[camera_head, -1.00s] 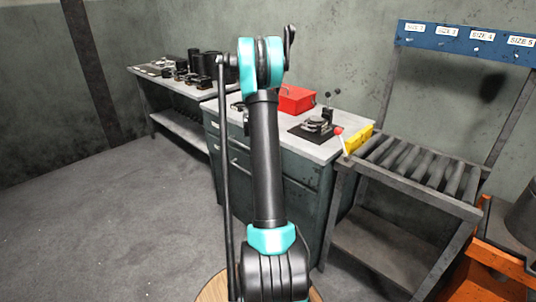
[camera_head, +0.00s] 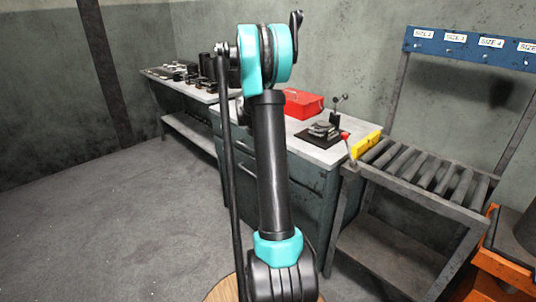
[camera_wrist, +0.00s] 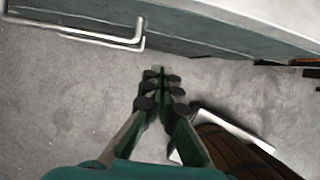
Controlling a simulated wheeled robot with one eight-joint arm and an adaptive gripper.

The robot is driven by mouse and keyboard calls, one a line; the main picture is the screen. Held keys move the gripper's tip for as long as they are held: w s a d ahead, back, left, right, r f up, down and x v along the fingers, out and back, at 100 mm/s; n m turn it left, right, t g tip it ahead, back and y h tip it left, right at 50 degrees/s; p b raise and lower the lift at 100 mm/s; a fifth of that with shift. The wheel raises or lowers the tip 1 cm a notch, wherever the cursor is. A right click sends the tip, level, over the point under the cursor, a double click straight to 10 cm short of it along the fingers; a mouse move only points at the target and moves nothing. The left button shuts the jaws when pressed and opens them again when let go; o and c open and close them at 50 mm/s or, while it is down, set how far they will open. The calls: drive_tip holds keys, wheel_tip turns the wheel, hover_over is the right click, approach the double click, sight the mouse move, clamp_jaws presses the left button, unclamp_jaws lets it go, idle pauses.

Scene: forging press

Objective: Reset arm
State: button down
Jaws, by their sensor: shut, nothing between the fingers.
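My gripper (camera_wrist: 160,85) shows in the wrist view, with its dark-padded green fingers drawn together and nothing between them. It points over bare grey floor, beside the front of the cabinet. In the head view my arm stands upright in the middle of the picture, in black and teal. My gripper cannot be made out in that view.
A green cabinet (camera_head: 262,165) carries a red box (camera_head: 303,104) and a small lever press (camera_head: 320,131). Right of it stands a roller table (camera_head: 412,200) with a yellow block (camera_head: 366,145) at its edge. The cabinet handle (camera_wrist: 90,38) is near my gripper. Floor (camera_head: 100,230) at left is clear.

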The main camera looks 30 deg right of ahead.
drive_tip(key=s+a+r+m+y, duration=0.1)
drive_tip(key=s+a+r+m, duration=0.3)
drive_tip(key=s+a, duration=0.45)
drive_tip(key=s+a+f+m+t+y, duration=0.1)
drive_tip(key=s+a+f+m, duration=0.1)
drive_tip(key=s+a+m, duration=0.3)
drive_tip(key=s+a+f+m+t+y, duration=0.1)
drive_tip(key=s+a+f+m, duration=0.2)
drive_tip(key=s, duration=0.9)
drive_tip(key=s+a+f+m+y, duration=0.1)
drive_tip(key=s+a+f+m, duration=0.1)
drive_tip(key=s+a+m, duration=0.6)
drive_tip(key=shift+s+a+f+m+t, duration=0.25)
drive_tip(key=shift+s+a+m+t, duration=0.15)
drive_tip(key=shift+a+m, duration=0.3)
drive_tip(key=shift+w+d, duration=0.1)
